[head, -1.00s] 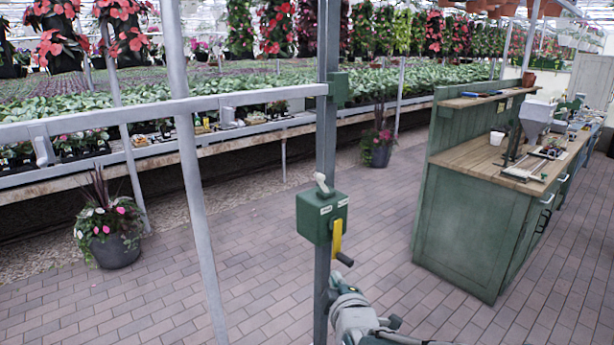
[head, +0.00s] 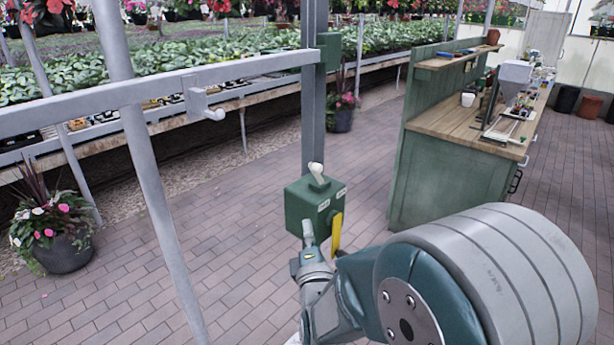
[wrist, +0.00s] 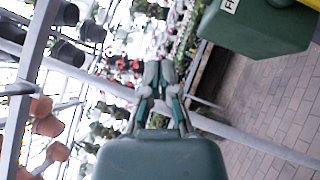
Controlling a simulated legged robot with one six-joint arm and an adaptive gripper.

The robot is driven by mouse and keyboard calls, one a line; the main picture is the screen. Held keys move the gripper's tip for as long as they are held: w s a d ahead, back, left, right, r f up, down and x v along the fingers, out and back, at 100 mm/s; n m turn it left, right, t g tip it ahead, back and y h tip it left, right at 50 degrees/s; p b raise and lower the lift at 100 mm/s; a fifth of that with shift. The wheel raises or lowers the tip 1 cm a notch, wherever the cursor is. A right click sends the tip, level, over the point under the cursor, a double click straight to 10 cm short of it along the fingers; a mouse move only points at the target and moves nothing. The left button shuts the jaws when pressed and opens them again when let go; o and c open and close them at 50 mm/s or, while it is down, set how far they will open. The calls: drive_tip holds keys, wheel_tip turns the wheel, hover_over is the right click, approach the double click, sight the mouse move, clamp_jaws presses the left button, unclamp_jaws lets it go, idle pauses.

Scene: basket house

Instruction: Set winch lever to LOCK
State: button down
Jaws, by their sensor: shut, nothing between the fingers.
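The winch is a green box (head: 308,203) on a grey upright post, with small white labels too small to read in the head view. A short white lever (head: 317,176) stands on top, leaning slightly. A yellow crank (head: 337,228) is on the box's right side, partly hidden by my arm. My gripper (head: 308,230) is shut and empty, pointing up before the box's lower front; I cannot tell if it touches. In the wrist view my closed fingers (wrist: 158,72) are apart from the green box (wrist: 250,30) at upper right. A label beginning with F shows there; the white lever does not.
A grey rail (head: 150,92) with a peg runs left from the post, and a slanted grey pole (head: 150,170) stands left. A flower pot (head: 62,250) is at far left. A green workbench (head: 455,185) stands right. Brick floor between is clear.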

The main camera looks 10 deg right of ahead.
approach(312, 170)
drive_tip(key=w+a, duration=0.3)
drive_tip(key=w, duration=0.1)
drive_tip(key=shift+w+d+r, duration=0.4)
drive_tip(key=shift+w+d, duration=0.35)
drive_tip(key=shift+d, duration=0.05)
drive_tip(key=shift+w+d+r, duration=0.4)
drive_tip(key=shift+w+d, duration=0.35)
drive_tip(key=shift+r, duration=0.1)
drive_tip(key=shift+w+d+r+m+g, duration=0.1)
drive_tip(key=shift+d+r+m+g, duration=0.1)
drive_tip(key=shift+m+g, duration=0.15)
